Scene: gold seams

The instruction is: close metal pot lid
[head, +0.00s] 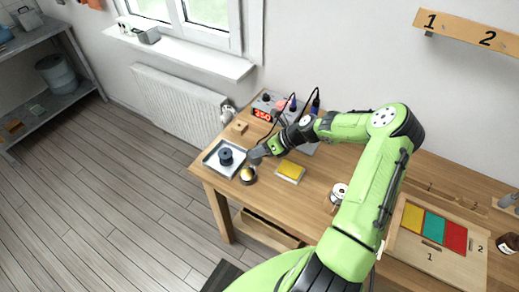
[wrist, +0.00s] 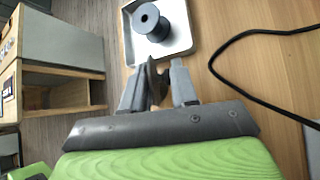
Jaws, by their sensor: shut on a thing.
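A small dark metal pot (head: 247,176) stands near the table's front left corner, with something gold-coloured showing in its top. My gripper (head: 257,158) is just above and behind it, at its upper right. In the wrist view my gripper (wrist: 163,72) has a thin dark piece (wrist: 151,76) between its fingers, seen nearly edge-on; it looks like the pot's lid, standing tilted. The fingers hide most of it and the pot below. Whether the lid touches the pot's rim cannot be told.
A metal tray (head: 211,167) with a dark spool (head: 226,157) is close left of the pot. A yellow sponge (head: 291,169) in a holder lies to the right. A soldering station (head: 264,113) stands behind. A black cable (wrist: 225,75) curves across the table.

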